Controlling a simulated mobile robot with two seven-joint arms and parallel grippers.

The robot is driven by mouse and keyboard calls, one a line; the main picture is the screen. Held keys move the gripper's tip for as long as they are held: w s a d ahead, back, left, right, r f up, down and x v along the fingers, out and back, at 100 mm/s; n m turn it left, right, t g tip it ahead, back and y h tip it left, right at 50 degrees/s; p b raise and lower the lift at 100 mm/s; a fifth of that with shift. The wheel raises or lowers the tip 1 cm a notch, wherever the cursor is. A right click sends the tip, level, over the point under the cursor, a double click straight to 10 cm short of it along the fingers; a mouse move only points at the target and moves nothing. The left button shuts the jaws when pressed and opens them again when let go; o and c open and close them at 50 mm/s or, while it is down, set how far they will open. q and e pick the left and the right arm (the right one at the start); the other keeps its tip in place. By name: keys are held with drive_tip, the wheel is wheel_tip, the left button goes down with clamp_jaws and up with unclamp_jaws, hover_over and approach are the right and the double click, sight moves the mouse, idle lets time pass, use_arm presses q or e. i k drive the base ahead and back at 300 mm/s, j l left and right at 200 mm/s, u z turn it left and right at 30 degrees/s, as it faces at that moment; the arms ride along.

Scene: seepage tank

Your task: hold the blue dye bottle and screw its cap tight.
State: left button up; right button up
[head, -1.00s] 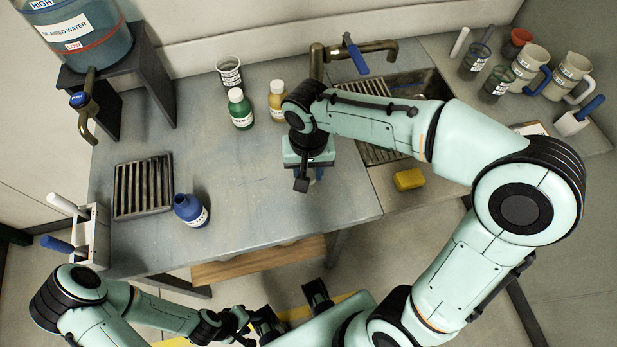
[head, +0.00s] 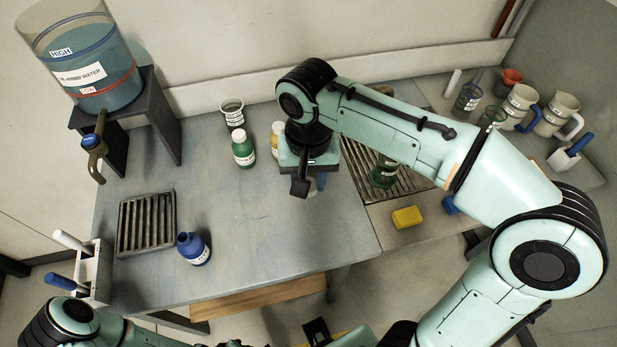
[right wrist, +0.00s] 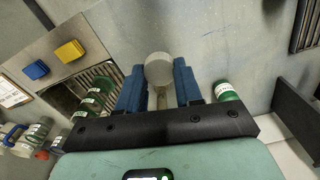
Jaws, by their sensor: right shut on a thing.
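The blue dye bottle (head: 196,251) stands upright on the left part of the bench, to the right of a slatted rack. Its neck is bare blue with no cap on it. My right gripper (head: 310,186) is above the middle of the bench, to the right of the bottle and apart from it. In the right wrist view its blue fingers (right wrist: 160,88) are closed around a pale, round-topped thing (right wrist: 158,68). I cannot tell for sure whether this is the cap. My left arm shows at the bottom left, but its gripper is out of frame.
A green bottle (head: 243,149) and a partly hidden yellow bottle (head: 277,142) stand behind my right gripper. The slatted rack (head: 122,247) and a tool holder (head: 95,272) are at left. A yellow sponge (head: 407,217) lies at right. The bench front is clear.

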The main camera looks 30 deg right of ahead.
sight(190, 246)
drive_tip(key=k+j, duration=0.2)
drive_tip(key=k, duration=0.3)
drive_tip(key=k+j, duration=0.15)
drive_tip(key=k, duration=0.3)
drive_tip(key=j+z, duration=0.1)
drive_tip(key=z, duration=0.35)
drive_tip(key=i+j, duration=0.05)
